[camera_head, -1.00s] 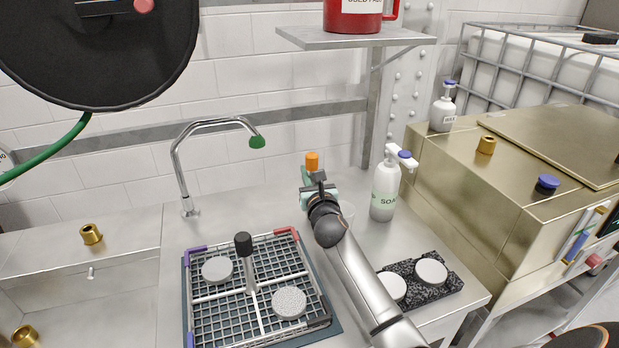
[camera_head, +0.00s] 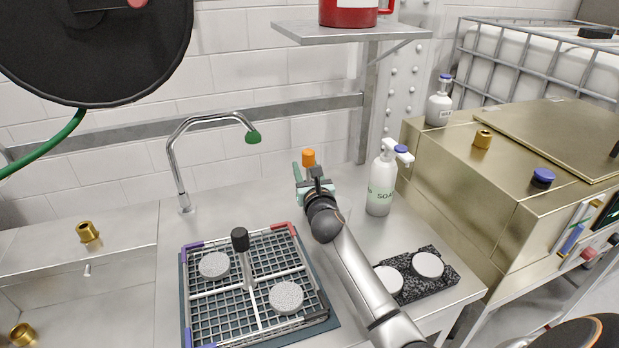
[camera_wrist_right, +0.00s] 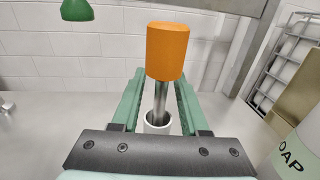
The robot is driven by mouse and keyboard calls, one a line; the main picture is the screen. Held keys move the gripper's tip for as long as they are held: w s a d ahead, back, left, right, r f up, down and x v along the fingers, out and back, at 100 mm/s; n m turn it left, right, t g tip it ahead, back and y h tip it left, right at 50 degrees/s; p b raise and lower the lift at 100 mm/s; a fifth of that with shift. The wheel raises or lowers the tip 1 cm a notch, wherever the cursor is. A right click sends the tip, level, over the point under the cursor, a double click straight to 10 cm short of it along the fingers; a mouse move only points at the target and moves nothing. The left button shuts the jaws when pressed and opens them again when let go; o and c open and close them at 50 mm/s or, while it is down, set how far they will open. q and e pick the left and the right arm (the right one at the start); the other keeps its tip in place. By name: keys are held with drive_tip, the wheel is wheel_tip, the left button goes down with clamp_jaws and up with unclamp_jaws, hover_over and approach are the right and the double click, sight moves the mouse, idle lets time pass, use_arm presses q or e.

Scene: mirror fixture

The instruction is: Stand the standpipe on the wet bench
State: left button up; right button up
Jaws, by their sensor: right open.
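The standpipe appears to be the metal pipe with the orange top (camera_head: 308,157), upright on the steel wet bench (camera_head: 240,205) near the wall. In the right wrist view, its orange top (camera_wrist_right: 167,52) and bare metal stem show, with the lower end inside a small white cup or collar (camera_wrist_right: 158,124). My right gripper (camera_head: 310,172) is open, its green fingers on either side of the stem. In the right wrist view the fingertips (camera_wrist_right: 160,78) stand apart just below the orange top; I cannot tell whether either touches. My left gripper is out of view.
A soap bottle (camera_head: 381,180) stands close right of my right gripper. A tap (camera_head: 180,160) is at the back left. A rack (camera_head: 215,308) with round pucks and a dark-topped post is in front. A dark speckled block (camera_head: 440,286) holds white discs. A shelf (camera_head: 345,36) hangs above.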

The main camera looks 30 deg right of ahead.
use_arm(q)
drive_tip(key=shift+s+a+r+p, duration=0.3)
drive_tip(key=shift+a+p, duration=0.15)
drive_tip(key=shift+p, duration=0.15)
use_arm(e)
drive_tip(key=v, duration=1.2)
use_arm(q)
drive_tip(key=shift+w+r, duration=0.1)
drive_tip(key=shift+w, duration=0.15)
